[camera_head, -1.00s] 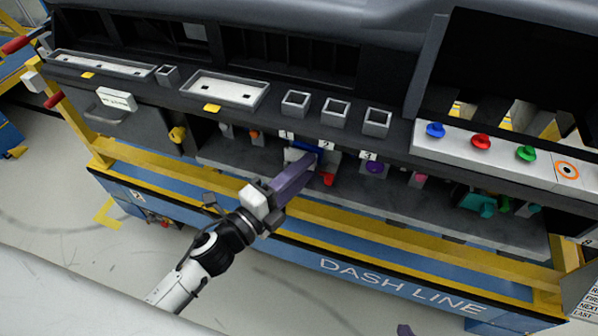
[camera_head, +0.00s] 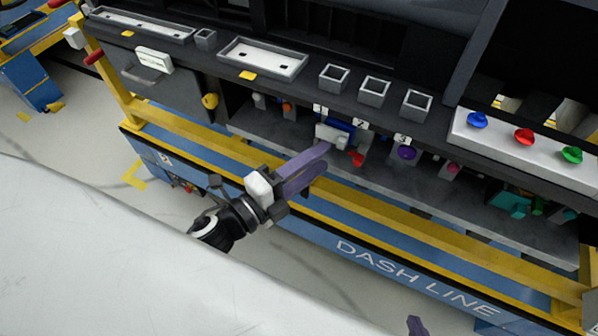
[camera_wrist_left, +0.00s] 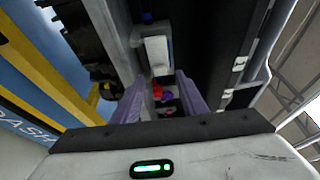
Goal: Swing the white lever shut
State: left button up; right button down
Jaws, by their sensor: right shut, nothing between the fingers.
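The white lever (camera_head: 332,135) sits at a blue connector (camera_head: 341,126) under the dash, near labels 1 and 2. In the left wrist view the white lever (camera_wrist_left: 157,52) is ahead of the fingertips, with a bit of blue beyond it. I cannot tell its exact angle. My left gripper (camera_head: 326,156) has purple fingers pointing at the lever from the lower left. In the left wrist view its fingers (camera_wrist_left: 161,88) stand apart with nothing held between them. Only a purple tip of my right gripper (camera_head: 415,326) shows at the bottom edge; it is shut and empty.
A red piece (camera_head: 356,158) and a purple knob (camera_head: 406,153) are just right of the lever. A yellow rail (camera_head: 400,210) runs below the grey shelf. Blue, red and green knobs (camera_head: 524,136) stand on the white panel at right.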

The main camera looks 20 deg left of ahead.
pick_arm(q)
jog(key=shift+b+v, duration=0.35)
jog(key=shift+v, duration=2.45)
jog(key=s+a+f+n+g+y, duration=0.2)
jog(key=a+f+n+y, duration=0.15)
jog(key=f+n, duration=0.6)
jog(key=s+d+f+n+g, duration=0.1)
jog(key=s+f+n+g, duration=0.2)
jog(key=s+f+n, duration=0.1)
jog(key=s+d+f+n+g+y, duration=0.1)
jog(key=s+d+f+n+g, duration=0.1)
jog(key=f+n, duration=0.5)
jog(key=s+f+g, duration=0.1)
jog(key=s, duration=0.1)
jog(key=shift+s+d+f, duration=0.3)
jog(key=shift+s+f, duration=0.05)
jog(key=shift+s, duration=0.05)
jog(key=shift+c, duration=0.3)
